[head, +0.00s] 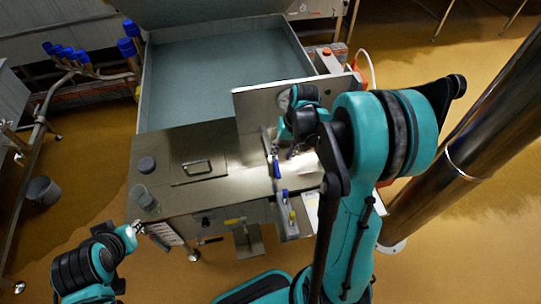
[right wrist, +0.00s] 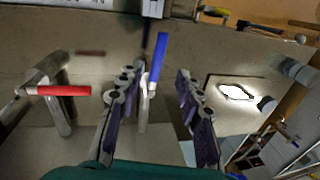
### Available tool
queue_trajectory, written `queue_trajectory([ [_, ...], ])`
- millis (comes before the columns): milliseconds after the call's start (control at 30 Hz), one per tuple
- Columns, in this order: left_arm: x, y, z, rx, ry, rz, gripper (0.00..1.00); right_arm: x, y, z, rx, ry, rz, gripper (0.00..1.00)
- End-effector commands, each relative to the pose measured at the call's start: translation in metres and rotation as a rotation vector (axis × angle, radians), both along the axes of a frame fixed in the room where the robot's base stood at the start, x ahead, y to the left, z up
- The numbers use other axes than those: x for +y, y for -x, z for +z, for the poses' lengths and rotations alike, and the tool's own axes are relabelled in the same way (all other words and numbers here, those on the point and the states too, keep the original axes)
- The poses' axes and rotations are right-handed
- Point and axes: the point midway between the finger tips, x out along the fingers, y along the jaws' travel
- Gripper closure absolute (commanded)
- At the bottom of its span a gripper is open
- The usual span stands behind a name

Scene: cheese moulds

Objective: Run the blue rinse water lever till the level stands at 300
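The blue lever (right wrist: 158,60) stands on the steel worktop between the two fingers of my right gripper (right wrist: 155,85), seen in the right wrist view. The fingers are open, with a gap on both sides of the lever. In the head view a blue handle (head: 276,168) shows just below my right gripper (head: 287,151). A red lever (right wrist: 62,90) lies left of the fingers in the right wrist view. A clear cup (head: 143,197) stands at the worktop's front left; its level is too small to read. My left gripper (head: 135,228) is low, off the worktop's front-left corner; its fingers are unclear.
A lid plate with a handle (head: 197,168) and a dark puck (head: 147,165) are on the worktop (head: 235,185). A large basin (head: 225,65) is behind.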

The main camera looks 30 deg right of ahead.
Motion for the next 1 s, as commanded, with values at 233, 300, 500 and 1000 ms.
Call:
queue_trajectory([
  [233, 0.0, 0.001, -0.016, 0.0, 0.0, 0.0, 0.76, 0.007, -0.003, -0.041, 0.0, 0.0, 0.002, 0.64],
  [300, 0.0, 0.0, -0.019, 0.0, 0.0, 0.0, 0.76, 0.009, -0.004, -0.052, 0.0, 0.0, 0.002, 0.64],
  [500, 0.0, 0.0, -0.024, 0.0, 0.0, 0.0, 0.76, 0.013, -0.005, -0.07, 0.0, 0.0, 0.0, 0.64],
  [1000, 0.0, 0.0, -0.023, 0.0, 0.0, 0.0, 0.76, 0.014, -0.005, -0.072, 0.0, 0.0, 0.0, 1.0],
])
